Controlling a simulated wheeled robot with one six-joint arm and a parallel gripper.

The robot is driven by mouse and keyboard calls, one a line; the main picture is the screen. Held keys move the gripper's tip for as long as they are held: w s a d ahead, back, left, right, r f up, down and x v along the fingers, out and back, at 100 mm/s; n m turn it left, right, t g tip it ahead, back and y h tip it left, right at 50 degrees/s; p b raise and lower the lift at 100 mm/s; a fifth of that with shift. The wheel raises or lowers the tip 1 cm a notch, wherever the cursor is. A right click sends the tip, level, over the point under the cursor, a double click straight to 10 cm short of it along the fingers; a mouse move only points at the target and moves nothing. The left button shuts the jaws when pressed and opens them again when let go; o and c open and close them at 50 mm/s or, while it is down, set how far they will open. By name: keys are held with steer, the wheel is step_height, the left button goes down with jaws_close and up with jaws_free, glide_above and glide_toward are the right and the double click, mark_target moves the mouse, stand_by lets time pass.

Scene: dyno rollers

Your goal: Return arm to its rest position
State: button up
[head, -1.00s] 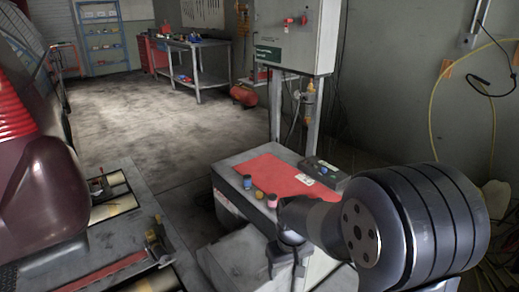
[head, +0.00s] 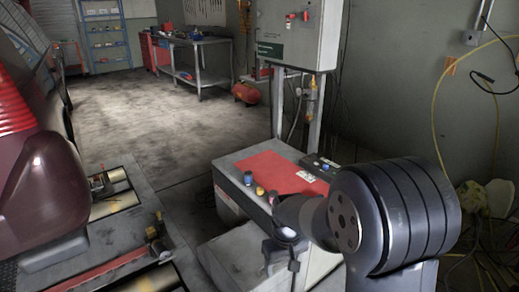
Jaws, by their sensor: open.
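My arm is folded in the lower right of the head view, with its large dark round joint nearest the camera. My gripper (head: 281,258) hangs from the arm's far end, pointing downward. It is over or beside the front of the grey cabinet (head: 226,165) with the red top mat (head: 270,172); the exact gap cannot be told. The fingers are small and dark, apart, and nothing shows between them.
On the cabinet's top stand a blue knob (head: 248,178), a yellow one (head: 260,190) and a black box (head: 320,168). A control box (head: 297,35) stands behind. A dark red car (head: 40,190) is at left beside the rollers (head: 110,205). Yellow hose (head: 436,110) hangs at right.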

steer(key=shift+w+f, duration=0.2)
steer(key=shift+d, duration=0.1)
